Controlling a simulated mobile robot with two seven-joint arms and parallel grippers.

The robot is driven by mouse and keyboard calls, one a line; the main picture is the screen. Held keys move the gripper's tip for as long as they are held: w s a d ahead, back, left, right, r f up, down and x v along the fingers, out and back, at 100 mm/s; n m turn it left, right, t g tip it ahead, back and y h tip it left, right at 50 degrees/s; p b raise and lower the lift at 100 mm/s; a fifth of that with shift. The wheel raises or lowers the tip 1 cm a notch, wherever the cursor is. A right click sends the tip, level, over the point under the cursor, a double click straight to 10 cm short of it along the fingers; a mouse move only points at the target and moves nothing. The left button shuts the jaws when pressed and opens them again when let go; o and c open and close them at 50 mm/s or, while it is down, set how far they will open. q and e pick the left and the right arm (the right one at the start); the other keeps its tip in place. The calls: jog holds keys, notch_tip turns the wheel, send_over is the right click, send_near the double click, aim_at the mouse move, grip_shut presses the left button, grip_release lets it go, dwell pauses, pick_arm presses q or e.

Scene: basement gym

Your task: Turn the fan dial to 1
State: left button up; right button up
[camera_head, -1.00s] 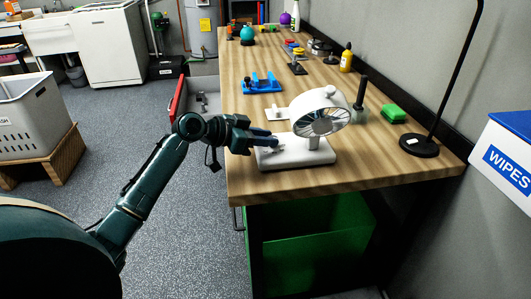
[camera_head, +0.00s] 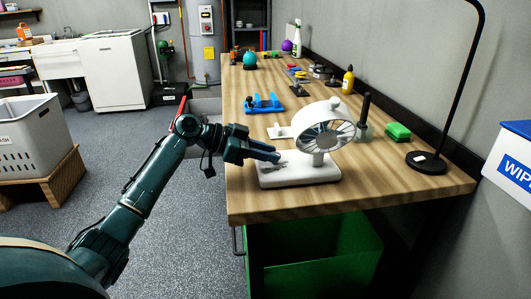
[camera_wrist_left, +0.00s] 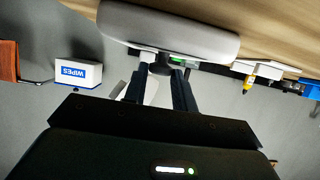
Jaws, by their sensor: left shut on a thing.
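The white desk fan (camera_head: 298,172) stands upright on the near part of the wooden table, its round caged head above a flat white base. My left gripper (camera_head: 276,158) reaches in from the left, with its fingertips at the left side of the base. In the left wrist view, the pale base (camera_wrist_left: 175,30) fills the top. There a small dark knob, seemingly the fan dial (camera_wrist_left: 159,69), sits between the fingertips of my left gripper (camera_wrist_left: 162,78), which is shut on it. The dial's marks cannot be read. My right gripper is out of view.
A dark upright tool (camera_head: 365,108), a green sponge block (camera_head: 398,131) and a black lamp base (camera_head: 427,162) stand right of the fan. A blue holder (camera_head: 264,104) lies behind it. A green bin (camera_head: 320,260) is under the table (camera_head: 245,206). The front left tabletop is clear.

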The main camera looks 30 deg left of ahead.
pick_arm(q)
jog(key=o, duration=0.9)
jog(key=shift+o, duration=0.2)
jog(key=v, duration=1.3)
jog(key=shift+b, duration=0.35)
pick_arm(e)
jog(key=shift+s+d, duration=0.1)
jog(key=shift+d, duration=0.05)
pick_arm(q)
jog(key=shift+s, duration=0.1)
